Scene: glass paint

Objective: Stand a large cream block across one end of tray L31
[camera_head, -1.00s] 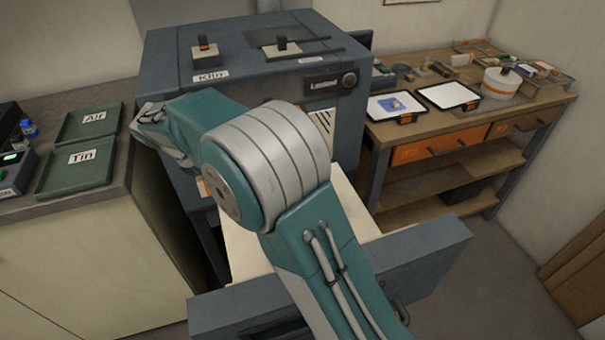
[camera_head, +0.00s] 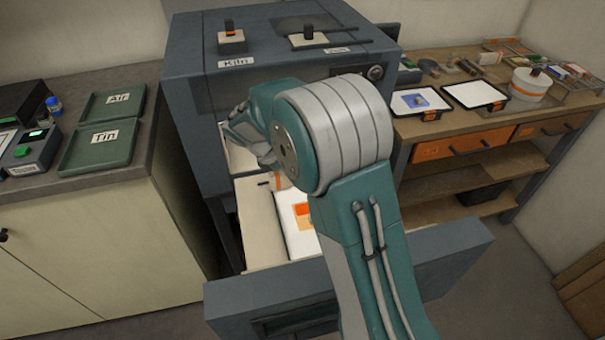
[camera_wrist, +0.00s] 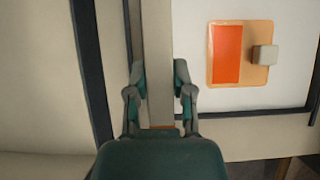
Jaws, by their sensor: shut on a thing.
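In the wrist view my gripper (camera_wrist: 160,80) is shut on a long cream block (camera_wrist: 157,45), one finger on each side. The block's far end runs out of the frame. It lies along the left end of a white tray with a dark rim (camera_wrist: 250,111); I cannot tell whether it touches the tray. An orange-red glass piece on a tan backing (camera_wrist: 226,55) and a small cream block (camera_wrist: 265,55) are on the tray. In the head view the tray (camera_head: 293,240) is partly behind my arm, and my gripper is mostly hidden. No tray label is readable.
The tray rests on a pale pulled-out drawer (camera_head: 258,215) below the kiln (camera_head: 195,75), with a grey drawer front (camera_head: 450,265) near me. Two more white trays (camera_head: 417,101) (camera_head: 475,95) lie on the right bench. Green trays (camera_head: 98,148) lie on the left counter.

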